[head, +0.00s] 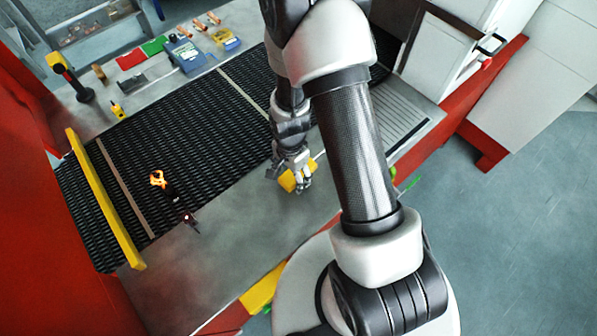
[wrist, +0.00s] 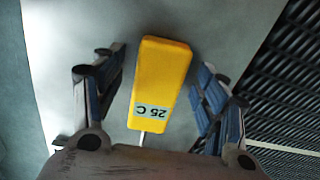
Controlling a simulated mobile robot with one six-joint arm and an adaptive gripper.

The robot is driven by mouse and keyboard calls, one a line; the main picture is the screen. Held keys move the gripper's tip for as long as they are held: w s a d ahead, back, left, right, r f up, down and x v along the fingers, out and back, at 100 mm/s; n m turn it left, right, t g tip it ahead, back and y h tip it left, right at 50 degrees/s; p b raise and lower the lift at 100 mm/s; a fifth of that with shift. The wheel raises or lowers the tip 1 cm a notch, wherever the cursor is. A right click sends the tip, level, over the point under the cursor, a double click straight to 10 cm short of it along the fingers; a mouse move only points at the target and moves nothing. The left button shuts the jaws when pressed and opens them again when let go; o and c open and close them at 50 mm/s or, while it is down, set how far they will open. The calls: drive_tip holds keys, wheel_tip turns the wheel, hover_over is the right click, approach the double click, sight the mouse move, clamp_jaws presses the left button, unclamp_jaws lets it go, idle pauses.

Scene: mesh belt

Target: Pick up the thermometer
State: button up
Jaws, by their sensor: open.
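The thermometer is a yellow block with a "25 C" display and a thin metal probe. In the wrist view the thermometer (wrist: 163,80) lies between the two open fingers of my gripper (wrist: 165,95), with a gap on each side. Its probe end points toward the palm and is partly hidden. In the head view the thermometer (head: 288,182) rests on the grey metal ledge, partly covered by my gripper (head: 297,183), which reaches down over it.
A black mesh belt (head: 205,125) runs beside the ledge (head: 240,205). A blue box (head: 185,55) and small items stand at the back.

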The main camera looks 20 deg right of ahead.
drive_tip(key=shift+f, duration=0.4)
drive_tip(key=shift+c, duration=0.2)
drive_tip(key=c, duration=1.2)
